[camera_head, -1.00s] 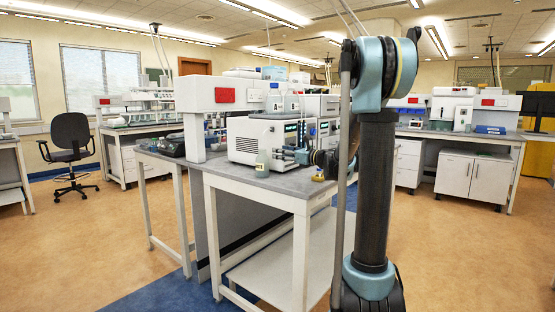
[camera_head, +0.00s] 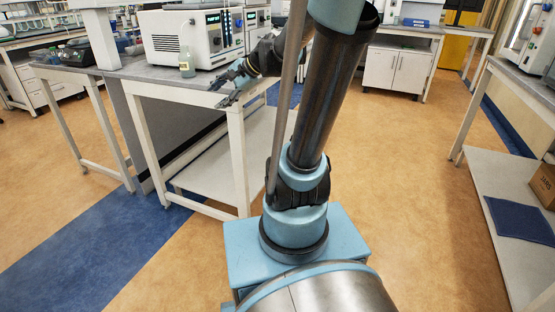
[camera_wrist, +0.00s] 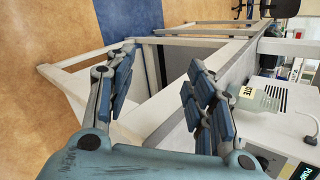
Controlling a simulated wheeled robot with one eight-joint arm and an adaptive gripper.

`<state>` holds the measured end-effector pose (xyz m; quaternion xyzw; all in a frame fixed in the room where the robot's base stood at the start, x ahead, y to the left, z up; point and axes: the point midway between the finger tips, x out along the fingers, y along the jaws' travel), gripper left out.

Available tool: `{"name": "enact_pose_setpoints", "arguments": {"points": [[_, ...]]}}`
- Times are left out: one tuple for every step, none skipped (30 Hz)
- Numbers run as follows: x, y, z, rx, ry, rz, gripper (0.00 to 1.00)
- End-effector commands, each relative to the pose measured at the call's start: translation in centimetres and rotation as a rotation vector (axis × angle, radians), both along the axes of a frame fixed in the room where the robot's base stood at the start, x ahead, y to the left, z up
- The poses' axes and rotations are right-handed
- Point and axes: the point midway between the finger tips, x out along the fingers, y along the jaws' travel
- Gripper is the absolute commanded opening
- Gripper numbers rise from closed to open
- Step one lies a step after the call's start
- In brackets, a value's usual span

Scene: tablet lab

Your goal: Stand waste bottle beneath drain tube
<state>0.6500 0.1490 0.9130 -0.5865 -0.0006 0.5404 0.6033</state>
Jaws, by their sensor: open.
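The waste bottle (camera_head: 187,63) is small, pale yellow-green and upright on the grey bench top (camera_head: 150,72), in front of the white instrument. In the wrist view a greenish bottle with a partly readable white label (camera_wrist: 246,92) shows right of the fingers. My gripper (camera_head: 217,97) is open and empty, at the bench's front edge, to the right of and nearer than the bottle, not touching it. Its two spread fingers (camera_wrist: 160,58) point past the bench edge in the wrist view.
The white instrument (camera_head: 178,36) with knobs and a display stands behind the bottle. A dark device (camera_head: 75,52) sits on the bench further left. A side bench (camera_head: 500,165) with a box (camera_head: 545,186) stands at right. The floor between is clear.

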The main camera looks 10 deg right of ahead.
Motion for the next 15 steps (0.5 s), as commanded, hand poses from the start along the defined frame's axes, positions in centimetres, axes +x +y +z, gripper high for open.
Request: {"name": "enact_pose_setpoints", "arguments": {"points": [[-1.8, -0.7, -1.1, -0.071, -0.021, 0.042, 0.49], [-2.9, -1.1, -1.8, -0.118, -0.033, 0.073, 0.49], [-4.2, -1.8, -2.7, -0.179, -0.051, 0.114, 0.49], [-5.1, -2.3, -3.4, -0.225, -0.062, 0.145, 0.49], [-6.1, -2.8, -4.0, -0.271, -0.072, 0.177, 0.49], [-7.4, -3.6, -4.9, -0.331, -0.085, 0.219, 0.49], [-8.3, -4.2, -5.6, -0.376, -0.094, 0.252, 0.49], [-9.3, -4.8, -6.3, -0.419, -0.101, 0.286, 0.49], [-10.5, -5.6, -7.1, -0.477, -0.110, 0.331, 0.49], [-11.5, -6.3, -7.8, -0.520, -0.116, 0.365, 0.49], [-12.4, -6.9, -8.5, -0.562, -0.120, 0.401, 0.49], [-13.6, -7.9, -9.3, -0.618, -0.125, 0.449, 0.49], [-14.4, -8.6, -9.9, -0.659, -0.128, 0.485, 0.49], [-15.3, -9.3, -10.5, -0.699, -0.129, 0.521, 0.49], [-16.4, -10.2, -11.3, -0.749, -0.129, 0.567, 0.49]]}}
